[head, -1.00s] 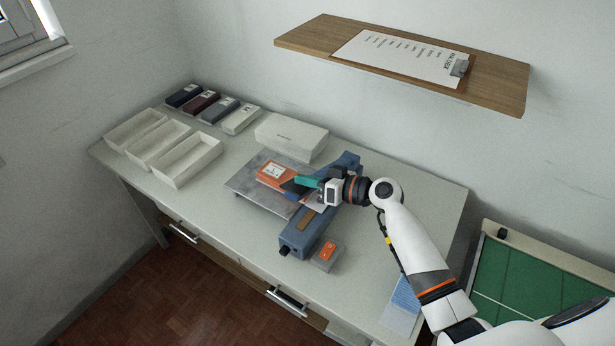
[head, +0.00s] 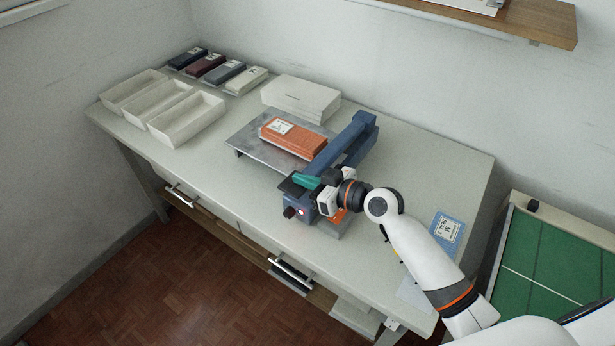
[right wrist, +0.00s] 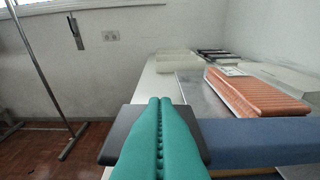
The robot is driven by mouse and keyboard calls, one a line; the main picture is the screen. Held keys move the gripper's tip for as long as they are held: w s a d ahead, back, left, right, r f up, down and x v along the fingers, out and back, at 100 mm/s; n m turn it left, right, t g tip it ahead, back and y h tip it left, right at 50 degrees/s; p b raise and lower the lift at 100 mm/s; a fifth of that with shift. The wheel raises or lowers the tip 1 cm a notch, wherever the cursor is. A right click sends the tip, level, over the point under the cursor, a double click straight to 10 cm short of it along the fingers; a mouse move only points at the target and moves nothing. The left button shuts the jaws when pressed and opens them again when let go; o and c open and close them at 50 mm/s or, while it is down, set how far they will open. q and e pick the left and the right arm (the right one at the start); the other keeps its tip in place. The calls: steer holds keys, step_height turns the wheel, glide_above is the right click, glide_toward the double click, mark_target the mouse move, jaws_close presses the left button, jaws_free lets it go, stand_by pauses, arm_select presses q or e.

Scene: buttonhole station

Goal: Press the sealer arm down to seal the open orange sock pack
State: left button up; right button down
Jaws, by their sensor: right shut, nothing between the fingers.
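The orange sock pack (head: 293,138) lies on a metal plate left of the blue sealer; it also shows in the right wrist view (right wrist: 255,95). Its end by the sealer is partly hidden, so I cannot tell if it is sealed. The blue sealer arm (head: 345,142) lies low along its base, with a red light (head: 300,212) lit at the front. My right gripper (head: 302,182) is shut and empty. Its teal fingers (right wrist: 158,140) are over the arm's black handle pad (right wrist: 122,135) and seem to touch it. My left gripper is not in view.
A white box (head: 300,98) stands behind the metal plate (head: 245,142). White trays (head: 187,120) and several sock packs (head: 210,65) are at the back left. A blue-and-white card (head: 447,235) lies right of my arm. The front left tabletop is clear.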

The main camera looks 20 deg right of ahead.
mark_target(304, 191)
step_height(304, 191, down, 3)
steer(key=shift+s+a+r+n+b, duration=0.15)
steer(key=shift+n+b, duration=0.15)
steer(key=shift+b, duration=0.45)
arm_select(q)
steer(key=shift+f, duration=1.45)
arm_select(e)
steer(key=shift+s+a+f, duration=0.1)
steer(key=shift+s+f, duration=0.2)
steer(key=shift+f, duration=0.1)
stand_by(0.9)
steer(key=r+p, duration=0.2)
steer(key=r, duration=0.1)
steer(key=r+p, duration=0.1)
steer(key=r, duration=0.1)
steer(key=shift+w, duration=0.4)
arm_select(q)
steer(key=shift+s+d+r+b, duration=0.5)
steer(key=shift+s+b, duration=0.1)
steer(key=shift+b, duration=0.5)
arm_select(e)
steer(key=v, duration=1)
steer(key=shift+r, duration=0.45)
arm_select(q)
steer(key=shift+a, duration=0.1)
arm_select(e)
steer(key=shift+s, duration=0.1)
